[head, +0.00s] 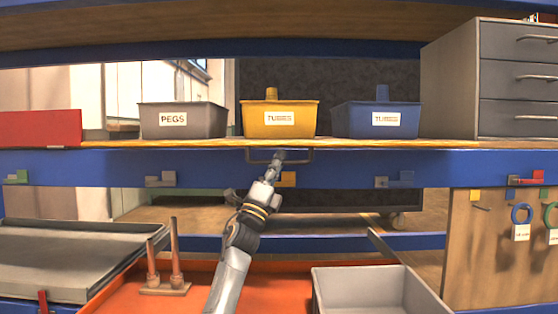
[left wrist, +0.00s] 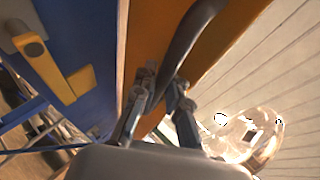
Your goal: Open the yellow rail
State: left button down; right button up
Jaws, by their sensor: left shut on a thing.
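A dark bracket-shaped handle (head: 303,157) hangs at the shelf's front edge, in front of the blue beam and below the yellow bin (head: 280,119). My left gripper (head: 278,160) is at the middle of this handle. In the left wrist view, the dark curved handle (left wrist: 193,30) runs down between the fingers of my left gripper (left wrist: 160,92), which are shut on it. A yellow latch-like block (head: 287,180) sits on the blue beam just below the handle. A yellow latch piece (left wrist: 36,52) also shows in the left wrist view. My right gripper is not in view.
A grey bin (head: 182,120) and a blue bin (head: 376,120) flank the yellow one on the shelf. Below are a grey tray (head: 60,265), a red-orange surface (head: 190,292) with pegs, and an empty grey crate (head: 375,285). A grey drawer unit (head: 450,85) stands right.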

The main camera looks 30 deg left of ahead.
pick_arm(q)
jog(key=shift+w+f, duration=0.15)
jog(key=shift+f, duration=0.5)
jog(key=c, duration=1.4)
grip_release()
jog(key=shift+o, duration=0.2)
jog(key=shift+s, duration=0.2)
jog(key=s+a+f, duration=0.1)
jog(key=s+f, duration=0.2)
jog(key=s, duration=1.2)
jog(key=shift+f, duration=0.35)
